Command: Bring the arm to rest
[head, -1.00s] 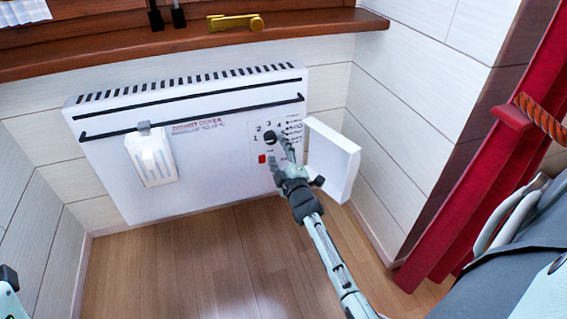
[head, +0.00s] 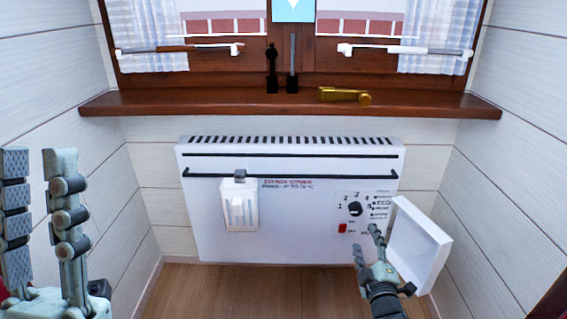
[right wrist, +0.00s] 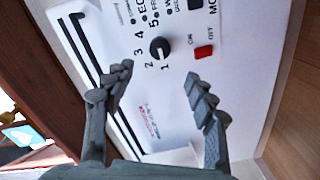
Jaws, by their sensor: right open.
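My right gripper (head: 367,242) is open and empty in front of the heater's control panel, just below the dial and beside the opened white cover flap (head: 420,243). In the right wrist view its fingers (right wrist: 160,95) are spread apart, with the black dial (right wrist: 160,48) and red switch (right wrist: 203,52) beyond them. The dial also shows in the head view (head: 355,209). My left gripper (head: 45,215) stands upright at the left edge of the head view, its two fingers apart with nothing between them.
The white wall heater (head: 290,235) hangs under a wooden window sill (head: 230,102). A white holder (head: 239,207) hangs on its front. A brass object (head: 342,96) and two dark upright items (head: 282,75) are on the sill. Wooden floor (head: 250,290) lies below.

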